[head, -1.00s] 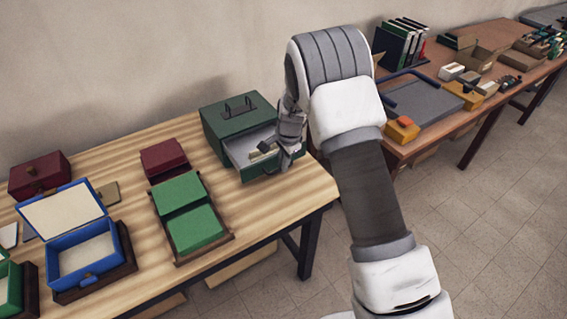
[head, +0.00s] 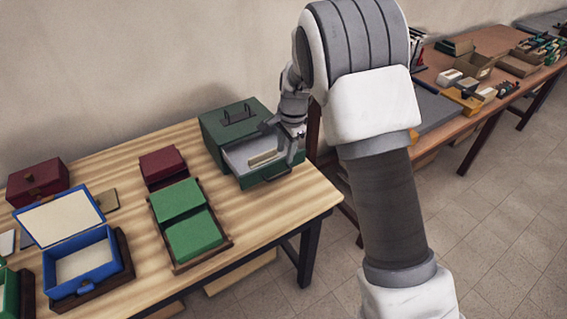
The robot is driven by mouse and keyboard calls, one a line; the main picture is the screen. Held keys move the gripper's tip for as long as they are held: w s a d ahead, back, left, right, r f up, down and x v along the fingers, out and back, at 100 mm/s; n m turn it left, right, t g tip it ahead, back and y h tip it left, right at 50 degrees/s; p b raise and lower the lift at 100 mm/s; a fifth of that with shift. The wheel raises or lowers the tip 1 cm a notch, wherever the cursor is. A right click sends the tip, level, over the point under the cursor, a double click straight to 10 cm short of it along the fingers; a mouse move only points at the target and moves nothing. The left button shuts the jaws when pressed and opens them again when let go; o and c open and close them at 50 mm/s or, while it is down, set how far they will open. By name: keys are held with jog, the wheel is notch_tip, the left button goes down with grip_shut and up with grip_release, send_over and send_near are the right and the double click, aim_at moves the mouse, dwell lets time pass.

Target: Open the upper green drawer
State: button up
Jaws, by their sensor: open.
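The green drawer box (head: 236,118) stands at the back right of the wooden table, with a handle on its top. Its upper drawer (head: 262,155) is pulled out toward the front and shows a pale inside with a light block (head: 263,158) in it. A dark bar handle (head: 277,174) shows on the drawer's front. My gripper (head: 283,140) is open above the right part of the drawer, apart from the front handle. My wrist and arm partly hide the box's right side.
Green and dark red boxes (head: 183,207) stand on a tray left of the green box. An open blue box (head: 80,262) and a red box (head: 38,180) are at the left. Bare table (head: 275,206) lies in front of the drawer. A second table (head: 487,42) is at the right.

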notch_tip(320, 180, up, 8)
jog(key=s, duration=0.1)
jog(key=shift+d, duration=0.4)
jog(key=shift+s+f, duration=0.1)
jog(key=s+d+r+n+t, duration=0.1)
jog(key=s+d+r+n, duration=0.2)
jog(key=s+d+r, duration=0.3)
jog(key=s+d+r+n+t, duration=0.1)
jog(key=s+d+r+n, duration=0.15)
jog(key=s+r, duration=0.5)
jog(key=s+d+n+t, duration=0.1)
jog(key=s+d+n, duration=0.1)
jog(key=s, duration=0.6)
jog(key=s+d+n+t+h, duration=0.1)
jog(key=s+d+n, duration=0.2)
jog(key=s, duration=0.6)
jog(key=shift+s+d+f, duration=0.15)
jog(key=shift+d, duration=0.3)
